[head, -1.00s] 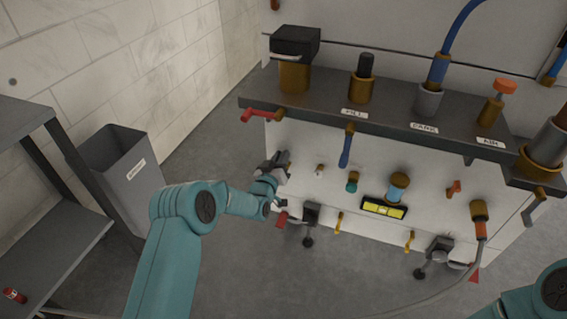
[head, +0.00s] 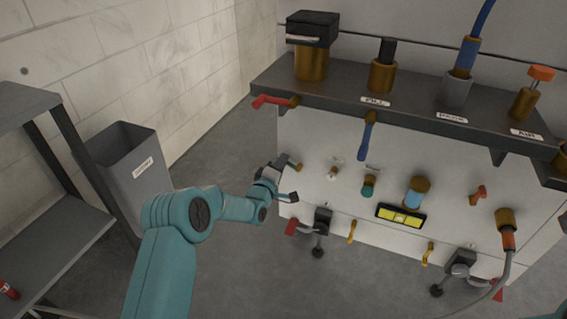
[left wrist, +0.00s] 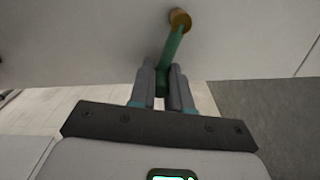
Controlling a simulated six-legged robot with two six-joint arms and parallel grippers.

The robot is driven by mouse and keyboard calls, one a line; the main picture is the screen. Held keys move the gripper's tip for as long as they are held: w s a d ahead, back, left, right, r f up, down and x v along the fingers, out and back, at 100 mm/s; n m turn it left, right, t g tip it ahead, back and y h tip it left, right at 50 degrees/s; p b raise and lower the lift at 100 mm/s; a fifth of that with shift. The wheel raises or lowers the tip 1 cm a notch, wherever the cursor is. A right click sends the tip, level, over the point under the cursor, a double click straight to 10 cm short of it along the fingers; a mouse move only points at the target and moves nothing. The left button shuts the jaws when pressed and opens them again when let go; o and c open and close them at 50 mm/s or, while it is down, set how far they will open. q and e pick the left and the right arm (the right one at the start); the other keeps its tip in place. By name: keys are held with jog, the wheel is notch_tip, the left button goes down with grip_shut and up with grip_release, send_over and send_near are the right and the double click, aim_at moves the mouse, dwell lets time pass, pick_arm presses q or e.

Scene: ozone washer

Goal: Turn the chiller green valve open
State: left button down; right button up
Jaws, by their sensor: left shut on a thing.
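The green valve (left wrist: 172,48) shows in the left wrist view as a green lever hanging from a brass pivot on the white panel, slanting slightly down to the left. My left gripper (left wrist: 163,88) is shut on the lower end of this lever, with a grey finger on each side. In the head view my left gripper (head: 282,183) is at the left part of the washer's front panel. There the lever is mostly hidden by the gripper, and only a small end of the valve (head: 295,163) shows. My right gripper is out of view.
A red-handled valve (head: 272,101) sticks out above my gripper, and a blue lever (head: 367,139) hangs to its right. A red lever (head: 291,227) is just below. A grey bin (head: 130,175) and a dark shelf (head: 55,235) stand at left.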

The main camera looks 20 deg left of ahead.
pick_arm(q)
jog(key=shift+a+f+n, duration=0.1)
jog(key=shift+f+n, duration=0.45)
jog(key=shift+n, duration=0.5)
jog(key=shift+a+f+n, duration=0.1)
jog(key=shift+f+n, duration=0.4)
jog(key=shift+n, duration=0.55)
jog(key=c, duration=1.1)
grip_release()
jog(key=s+p, duration=0.2)
jog(key=s, duration=0.3)
jog(key=s+p, duration=0.2)
jog(key=s, duration=0.4)
jog(key=s+p, duration=0.2)
jog(key=s, duration=0.3)
jog(key=shift+s+a, duration=0.2)
jog(key=shift+a, duration=0.05)
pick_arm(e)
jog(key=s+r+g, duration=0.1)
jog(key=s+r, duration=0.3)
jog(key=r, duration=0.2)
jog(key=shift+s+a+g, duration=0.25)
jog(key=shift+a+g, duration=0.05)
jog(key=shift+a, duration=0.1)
pick_arm(q)
jog(key=shift+f, duration=0.1)
